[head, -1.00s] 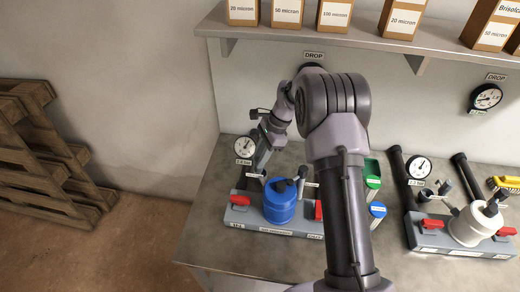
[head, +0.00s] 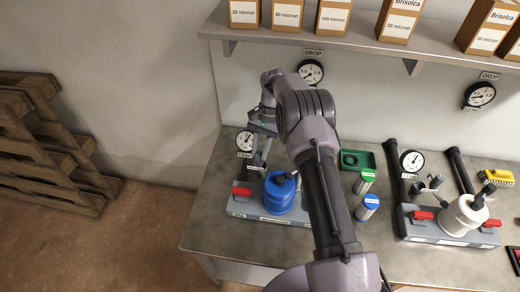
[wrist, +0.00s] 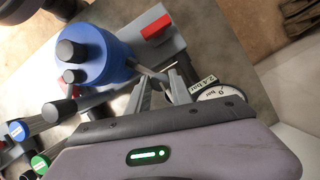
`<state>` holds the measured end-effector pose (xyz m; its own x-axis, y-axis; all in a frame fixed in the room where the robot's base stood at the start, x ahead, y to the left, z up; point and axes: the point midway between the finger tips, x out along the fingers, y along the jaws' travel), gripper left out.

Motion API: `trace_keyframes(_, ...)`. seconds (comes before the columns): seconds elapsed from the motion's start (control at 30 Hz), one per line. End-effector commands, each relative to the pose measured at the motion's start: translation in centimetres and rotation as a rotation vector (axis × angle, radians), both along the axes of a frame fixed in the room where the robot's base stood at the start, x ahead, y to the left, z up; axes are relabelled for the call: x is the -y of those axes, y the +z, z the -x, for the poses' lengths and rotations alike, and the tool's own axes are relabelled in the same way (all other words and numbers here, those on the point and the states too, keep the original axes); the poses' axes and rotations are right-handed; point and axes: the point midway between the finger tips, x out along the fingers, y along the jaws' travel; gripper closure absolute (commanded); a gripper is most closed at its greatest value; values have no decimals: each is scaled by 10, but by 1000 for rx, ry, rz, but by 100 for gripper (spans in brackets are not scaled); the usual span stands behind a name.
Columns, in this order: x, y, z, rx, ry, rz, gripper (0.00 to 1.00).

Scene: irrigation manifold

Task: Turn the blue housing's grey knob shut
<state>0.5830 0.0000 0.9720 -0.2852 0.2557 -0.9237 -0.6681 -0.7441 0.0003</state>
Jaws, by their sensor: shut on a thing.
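The blue housing (head: 279,196) stands upright on its grey base at the left of the bench. It also shows at upper left in the wrist view (wrist: 103,55), with dark caps on top. My gripper (wrist: 165,80) points down on the housing's gauge side, in front of the dial. Its two grey fingers are a little apart, shut on the grey knob, which they mostly hide. A thin grey stem runs from the housing toward the fingertips. In the head view the gripper (head: 261,153) is small, behind and left of the housing.
A red handle (head: 241,191) is left of the housing. A pressure gauge (head: 245,141) stands close behind. Green (head: 364,182) and blue-topped (head: 368,206) cylinders and a white housing (head: 463,216) are to the right. A shelf of boxes overhangs the back.

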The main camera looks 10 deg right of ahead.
Motion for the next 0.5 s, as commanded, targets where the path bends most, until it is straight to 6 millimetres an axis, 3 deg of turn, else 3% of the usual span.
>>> trace_keyframes(0.5,0,1,-1,2,42,1,100)
